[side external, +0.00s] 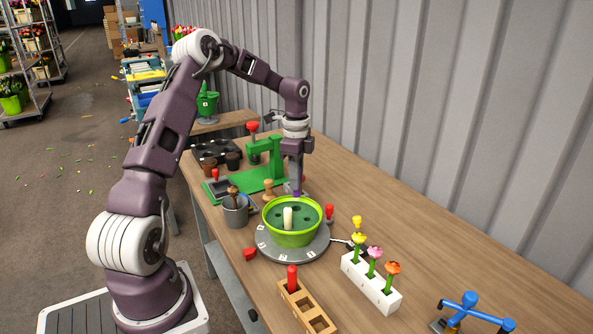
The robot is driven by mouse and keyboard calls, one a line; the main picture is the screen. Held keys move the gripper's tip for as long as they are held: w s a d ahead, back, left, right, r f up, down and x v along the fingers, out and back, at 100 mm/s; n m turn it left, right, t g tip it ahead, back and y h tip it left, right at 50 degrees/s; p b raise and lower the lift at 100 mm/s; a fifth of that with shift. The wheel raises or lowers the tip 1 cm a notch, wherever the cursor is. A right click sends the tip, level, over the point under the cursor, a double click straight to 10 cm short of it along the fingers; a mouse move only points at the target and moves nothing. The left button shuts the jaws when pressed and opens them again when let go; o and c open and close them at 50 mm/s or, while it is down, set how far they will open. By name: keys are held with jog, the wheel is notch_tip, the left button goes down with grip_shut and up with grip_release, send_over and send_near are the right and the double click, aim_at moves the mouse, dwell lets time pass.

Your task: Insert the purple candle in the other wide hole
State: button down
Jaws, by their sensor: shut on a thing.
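A lime-green bowl (290,237) with a dark green holed top stands on a grey round turntable (262,250). A white candle (288,218) stands upright in the top, left of centre. My gripper (296,190) points down above the bowl's back edge. It is shut on the purple candle (296,194), of which only a small purple part shows below the fingers. Dark holes show in the green top. Their widths are hard to tell, and I cannot tell whether the purple candle touches the top.
A wooden block (318,323) holding a red candle (292,278) and a white block (368,286) with flowers stand in front. A grey cup (236,216) stands left of the bowl. A green stand (262,145) is behind. The table's right side is mostly clear.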

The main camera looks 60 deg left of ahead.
aim_at(296, 196)
jog(key=shift+f, duration=1.5)
jog(key=shift+f, duration=2.15)
jog(key=c, duration=1.2)
grip_release()
jog(key=shift+c, duration=0.2)
jog(key=shift+r, duration=0.1)
notch_tip(296, 196, up, 6)
jog(key=shift+r, duration=0.5)
